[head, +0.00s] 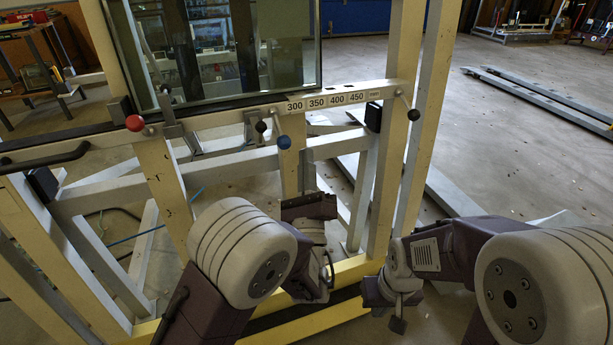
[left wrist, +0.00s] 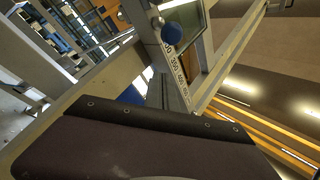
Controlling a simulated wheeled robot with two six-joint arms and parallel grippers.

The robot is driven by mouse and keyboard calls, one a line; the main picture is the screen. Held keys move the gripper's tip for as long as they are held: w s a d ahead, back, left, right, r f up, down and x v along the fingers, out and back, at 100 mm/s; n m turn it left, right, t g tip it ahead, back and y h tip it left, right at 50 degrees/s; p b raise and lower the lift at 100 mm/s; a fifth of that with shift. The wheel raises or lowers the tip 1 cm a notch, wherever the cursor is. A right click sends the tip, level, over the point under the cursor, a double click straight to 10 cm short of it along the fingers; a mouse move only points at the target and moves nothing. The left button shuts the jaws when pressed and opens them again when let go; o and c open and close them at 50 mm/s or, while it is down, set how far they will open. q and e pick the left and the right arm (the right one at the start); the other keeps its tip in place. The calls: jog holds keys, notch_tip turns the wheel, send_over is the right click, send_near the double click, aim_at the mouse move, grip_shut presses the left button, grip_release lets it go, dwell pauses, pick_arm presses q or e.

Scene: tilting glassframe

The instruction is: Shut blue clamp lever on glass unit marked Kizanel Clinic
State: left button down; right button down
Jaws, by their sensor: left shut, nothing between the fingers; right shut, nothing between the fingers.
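The blue ball knob of the clamp lever (head: 284,142) hangs below the cream rail in the head view, its short arm running up to the rail. The blue knob also shows near the top of the left wrist view (left wrist: 179,36). The glass unit (head: 285,50) stands upright above the rail; no Kizanel Clinic marking is readable. My left gripper (head: 308,205) is shut and empty, below and slightly right of the blue knob in the picture, apart from it.
A red knob (head: 134,123), a black knob (head: 261,127) and another dark knob (head: 413,115) sit along the rail (head: 345,98), which carries number labels. A black handle (head: 45,158) is at left. Cream posts and grey bars surround my left arm.

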aim_at(280, 130)
pick_arm(q)
jog(key=shift+s+a+r+b, duration=0.2)
jog(key=shift+a+r+b, duration=0.15)
jog(key=shift+a+r, duration=0.35)
jog(key=shift+s+a+r+b, duration=0.15)
jog(key=shift+a+r+b, duration=0.2)
jog(key=shift+a+r, duration=0.3)
pick_arm(e)
jog(key=shift+f, duration=0.95)
pick_arm(q)
jog(key=shift+d, duration=0.1)
pick_arm(e)
jog(key=shift+r, duration=0.1)
